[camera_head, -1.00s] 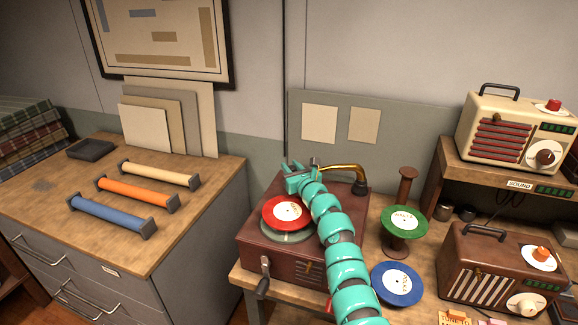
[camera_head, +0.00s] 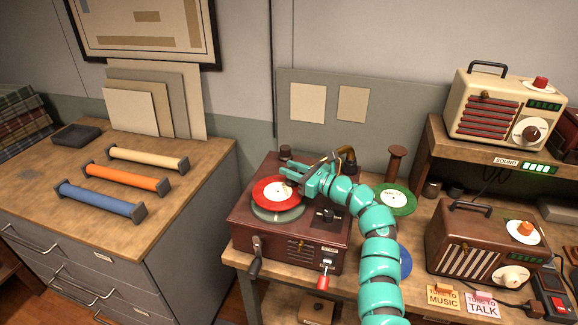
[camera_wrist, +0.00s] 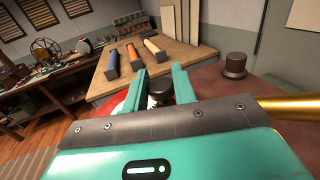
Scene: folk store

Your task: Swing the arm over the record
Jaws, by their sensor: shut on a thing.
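The red record (camera_head: 263,189) with a white label lies on the turntable of the brown record player (camera_head: 245,225). My gripper (camera_head: 291,183) is above the record's right part, pointing left. In the wrist view my gripper (camera_wrist: 160,84) is shut on the dark head of the player's arm (camera_wrist: 160,99), which sits between the fingers. The gold tube of that arm (camera_wrist: 290,104) shows at the right of the wrist view; in the head view its bend (camera_head: 347,153) shows behind my arm. Whether the head touches the record is hidden.
A crank (camera_head: 254,266) and red-handled lever (camera_head: 323,281) are on the player's front. A spindle with a green record (camera_head: 403,203) and a partly hidden blue record (camera_head: 405,262) are to the right. Two radios, cream (camera_head: 490,105) and brown (camera_head: 465,235), stand further right.

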